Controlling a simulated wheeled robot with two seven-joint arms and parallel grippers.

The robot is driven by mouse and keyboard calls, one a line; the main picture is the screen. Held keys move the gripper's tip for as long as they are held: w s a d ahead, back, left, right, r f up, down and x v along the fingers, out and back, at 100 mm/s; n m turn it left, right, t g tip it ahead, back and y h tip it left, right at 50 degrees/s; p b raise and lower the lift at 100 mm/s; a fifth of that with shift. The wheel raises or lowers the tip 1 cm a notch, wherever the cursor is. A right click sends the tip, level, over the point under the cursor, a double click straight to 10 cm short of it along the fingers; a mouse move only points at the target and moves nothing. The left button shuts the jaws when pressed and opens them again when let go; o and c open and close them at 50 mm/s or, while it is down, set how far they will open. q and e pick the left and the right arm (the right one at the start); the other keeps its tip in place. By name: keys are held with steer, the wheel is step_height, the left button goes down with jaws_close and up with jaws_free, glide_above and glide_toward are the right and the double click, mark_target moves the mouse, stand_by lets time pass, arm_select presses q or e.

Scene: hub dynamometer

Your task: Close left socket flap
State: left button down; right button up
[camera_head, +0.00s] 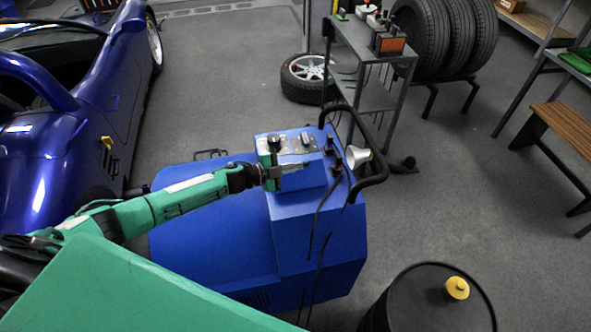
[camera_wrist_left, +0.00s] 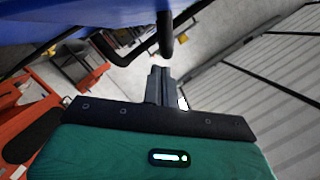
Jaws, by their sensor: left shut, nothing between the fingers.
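The blue hub dynamometer (camera_head: 220,235) stands in the middle of the head view. A silver socket plate (camera_head: 293,148) lies on its raised top. Two small dark socket fittings show on the plate, a left one (camera_head: 274,141) and a right one (camera_head: 305,138). I cannot tell whether the left flap is open or shut; my gripper partly covers that area. My left gripper (camera_head: 292,167) is over the near edge of the plate, close to the left fitting. Its fingers are shut and empty, also in the left wrist view (camera_wrist_left: 160,78). Contact cannot be told. My right gripper is not in view.
A black handle bar (camera_head: 377,165) and cables rise at the dynamometer's right side. A black drum (camera_head: 430,300) with a yellow cap stands at the lower right. A blue car (camera_head: 75,120) is at the left. A grey trolley (camera_head: 365,75) stands behind.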

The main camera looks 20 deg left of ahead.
mark_target(298, 173)
arm_select(q)
steer(key=shift+w+a+f+n+g, duration=0.25)
steer(key=shift+w+a+n, duration=0.2)
steer(key=shift+w+n, duration=0.3)
steer(key=shift+w+a+f+n+g, duration=0.25)
steer(key=shift+w+a+f+n, duration=0.15)
steer(key=shift+n, duration=0.35)
steer(key=shift+w+a+f+n+g+h+b, duration=0.2)
steer(key=shift+w+f+n+b, duration=0.1)
steer(key=shift+n+b, duration=0.1)
steer(key=shift+w+a+f+n+g+h+b, duration=0.1)
steer(key=shift+w+f+n+g+b, duration=0.1)
steer(key=shift+w+f+n+b, duration=0.15)
steer(key=shift+w+a+f+b, duration=0.15)
steer(key=shift+w+f+b, duration=0.05)
steer(key=shift+b, duration=0.2)
